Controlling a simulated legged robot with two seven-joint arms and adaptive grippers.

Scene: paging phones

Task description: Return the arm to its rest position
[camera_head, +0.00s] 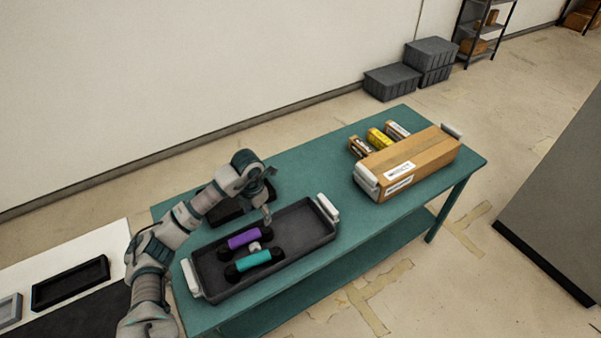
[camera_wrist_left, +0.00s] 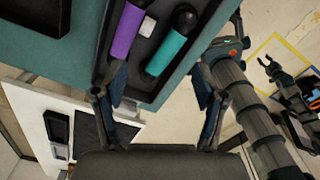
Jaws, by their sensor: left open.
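My left arm (camera_head: 160,242) comes in from the lower left and reaches over the green table. Its gripper (camera_head: 266,218) hangs near the dark tray (camera_head: 302,232). In the left wrist view the left gripper (camera_wrist_left: 160,82) has its two fingers spread, with nothing held between them. A purple phone handset (camera_head: 243,239) and a teal one (camera_head: 253,261) lie side by side in the tray, apart from the fingers. A small white piece (camera_head: 254,247) sits between them. What seems to be my right gripper (camera_wrist_left: 269,66) shows small at the right of the wrist view.
A black holder (camera_head: 226,208) lies behind the arm. A white surface (camera_head: 112,240) adjoins at left. Grey bins (camera_head: 392,82) stand by the wall.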

